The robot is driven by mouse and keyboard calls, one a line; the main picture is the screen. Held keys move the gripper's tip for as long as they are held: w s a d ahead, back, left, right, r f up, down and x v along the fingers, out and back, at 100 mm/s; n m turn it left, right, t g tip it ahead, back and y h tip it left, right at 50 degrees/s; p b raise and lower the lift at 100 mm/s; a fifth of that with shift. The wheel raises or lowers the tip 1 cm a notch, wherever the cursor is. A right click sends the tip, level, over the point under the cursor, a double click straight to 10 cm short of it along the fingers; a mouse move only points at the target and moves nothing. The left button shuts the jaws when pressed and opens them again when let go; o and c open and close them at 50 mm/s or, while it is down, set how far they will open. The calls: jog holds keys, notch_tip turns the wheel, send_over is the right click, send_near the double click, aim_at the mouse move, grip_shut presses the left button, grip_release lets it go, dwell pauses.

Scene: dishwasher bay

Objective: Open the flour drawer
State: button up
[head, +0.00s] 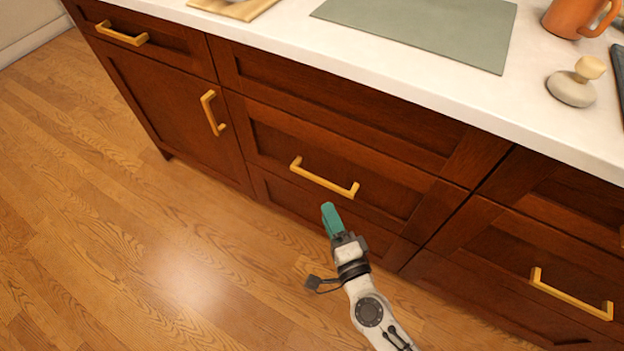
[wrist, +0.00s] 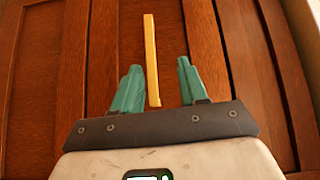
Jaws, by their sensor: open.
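A dark red-brown wooden drawer front (head: 290,140) with a yellow bar handle (head: 323,178) sits in the middle of the cabinet. It is shut flush with its neighbours. No label shows that marks it as the flour drawer. My gripper (head: 329,207), with teal fingers, is just in front of and slightly below this handle in the head view. In the wrist view my gripper (wrist: 159,64) is open, and the handle (wrist: 151,45) runs lengthwise between the two fingers, nearer the left one. No contact is visible.
Other handles are on the left door (head: 213,113), the upper left drawer (head: 122,33) and the right front (head: 570,294). The white countertop (head: 400,85) overhangs above, bearing a green mat (head: 430,30), a mug (head: 575,17) and a stone-like object (head: 571,90). The wooden floor (head: 130,220) is clear.

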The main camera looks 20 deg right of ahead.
aim_at(322, 184)
jog(key=shift+m+h, duration=0.8)
jog(key=shift+m, duration=0.1)
jog(key=w+d, duration=0.1)
jog(key=w, duration=0.2)
jog(key=w+d+f, duration=0.1)
jog(key=w, duration=0.3)
jog(key=w+d+f, duration=0.1)
jog(key=w, duration=0.3)
jog(key=shift+r, duration=0.1)
jog(key=shift+c, duration=0.3)
grip_shut()
